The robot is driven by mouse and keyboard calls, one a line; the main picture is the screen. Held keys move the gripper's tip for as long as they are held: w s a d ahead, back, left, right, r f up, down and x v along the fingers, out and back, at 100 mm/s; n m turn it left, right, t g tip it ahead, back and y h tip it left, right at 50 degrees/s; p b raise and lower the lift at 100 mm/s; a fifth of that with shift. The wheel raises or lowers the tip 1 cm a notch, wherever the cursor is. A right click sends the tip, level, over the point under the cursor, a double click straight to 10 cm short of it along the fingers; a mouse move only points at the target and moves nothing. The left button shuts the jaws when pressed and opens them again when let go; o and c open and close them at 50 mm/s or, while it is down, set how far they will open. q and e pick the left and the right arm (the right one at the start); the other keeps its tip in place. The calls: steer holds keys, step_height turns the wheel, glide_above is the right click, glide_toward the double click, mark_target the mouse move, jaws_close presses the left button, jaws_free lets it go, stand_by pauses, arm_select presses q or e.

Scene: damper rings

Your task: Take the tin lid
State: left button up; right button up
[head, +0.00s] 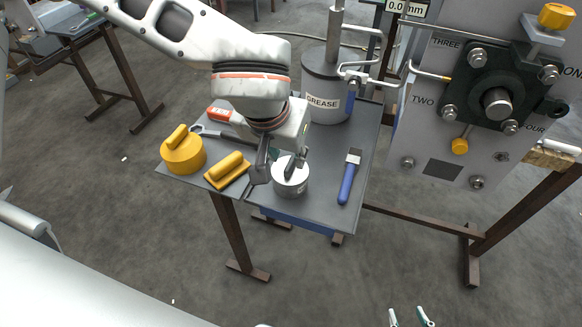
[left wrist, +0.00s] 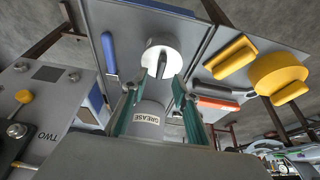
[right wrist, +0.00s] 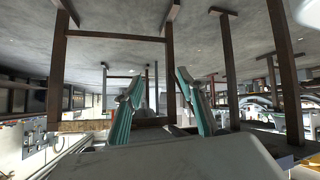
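The small round grey-white tin (head: 290,184) stands upright near the front of the grey table. Its pale lid (left wrist: 163,48) shows in the left wrist view with a dark bar handle on top. My left gripper (head: 277,168) is open above and close to the tin. In the left wrist view its two teal fingers (left wrist: 160,94) are apart, with the handle beyond their tips. I cannot tell whether they touch it. My right gripper (right wrist: 160,85) is open and empty. Its fingertips also show at the bottom edge of the head view (head: 408,314), away from the table.
A yellow round piece (head: 184,155) and a yellow block (head: 227,171) lie left of the tin. A blue-handled brush (head: 348,182) lies right. A tall grease canister (head: 326,85) stands behind. A grey panel stand (head: 430,130) is further right.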

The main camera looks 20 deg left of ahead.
mark_target(290, 164)
arm_select(q)
steer(key=x, duration=0.4)
steer(key=shift+w+a+f+b, duration=0.15)
steer(key=shift+a+f+b, duration=0.1)
steer(key=shift+b, duration=0.1)
steer(key=shift+w, duration=0.1)
steer(key=shift+d, duration=0.1)
jaws_close()
arm_select(e)
steer(key=shift+w+d+r, duration=0.1)
steer(key=shift+w+d, duration=0.05)
steer(key=shift+w, duration=0.45)
